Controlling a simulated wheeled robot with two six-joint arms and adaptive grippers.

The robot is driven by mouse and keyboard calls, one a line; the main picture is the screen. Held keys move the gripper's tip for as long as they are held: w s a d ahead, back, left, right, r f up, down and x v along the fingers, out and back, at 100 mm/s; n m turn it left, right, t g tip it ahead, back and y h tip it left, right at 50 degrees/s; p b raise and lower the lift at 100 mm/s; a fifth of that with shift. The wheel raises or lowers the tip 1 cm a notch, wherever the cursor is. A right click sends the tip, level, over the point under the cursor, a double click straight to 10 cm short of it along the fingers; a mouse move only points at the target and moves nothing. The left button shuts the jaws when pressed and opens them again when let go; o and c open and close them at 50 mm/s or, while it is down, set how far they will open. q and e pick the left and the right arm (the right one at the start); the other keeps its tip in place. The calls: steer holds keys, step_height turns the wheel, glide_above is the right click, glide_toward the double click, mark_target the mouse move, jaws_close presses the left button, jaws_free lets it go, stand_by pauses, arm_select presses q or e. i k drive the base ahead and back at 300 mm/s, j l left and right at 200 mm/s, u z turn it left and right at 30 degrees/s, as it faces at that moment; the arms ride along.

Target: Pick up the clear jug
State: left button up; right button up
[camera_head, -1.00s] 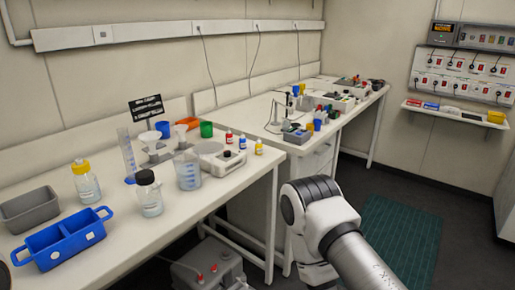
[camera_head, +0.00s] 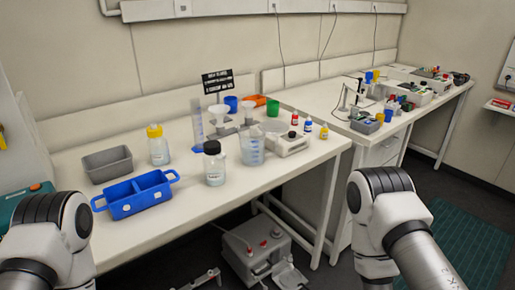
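The clear jug (camera_head: 252,149) is a see-through vessel with blue marks. It stands upright on the near white bench, right of a black-capped bottle (camera_head: 214,164) and left of a white device with a round plate (camera_head: 288,144). Its lower left side is close to the bottle. Nothing grips it. My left arm shows at the lower left and my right arm at the lower right, both in front of the bench. Neither gripper's fingers can be made out in this view.
A blue two-part carrier (camera_head: 137,207), a grey bin (camera_head: 108,164) and a yellow-capped bottle (camera_head: 158,145) stand to the left. A measuring cylinder (camera_head: 197,124), funnels and coloured cups stand behind the jug. The bench front (camera_head: 255,195) right of the black-capped bottle is clear.

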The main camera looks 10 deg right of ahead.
mark_target(251, 137)
steer(key=i+l, duration=0.15)
steer(key=l, duration=0.2)
steer(key=i+l+u, duration=0.1)
steer(key=l, duration=0.3)
steer(key=i+l+u, duration=0.1)
steer(key=i+l, duration=0.3)
steer(key=l, duration=0.35)
steer(key=i+l+u, duration=0.1)
steer(key=l, duration=0.3)
steer(key=i+l, duration=0.15)
steer(key=l, duration=0.25)
steer(key=j+u, duration=0.05)
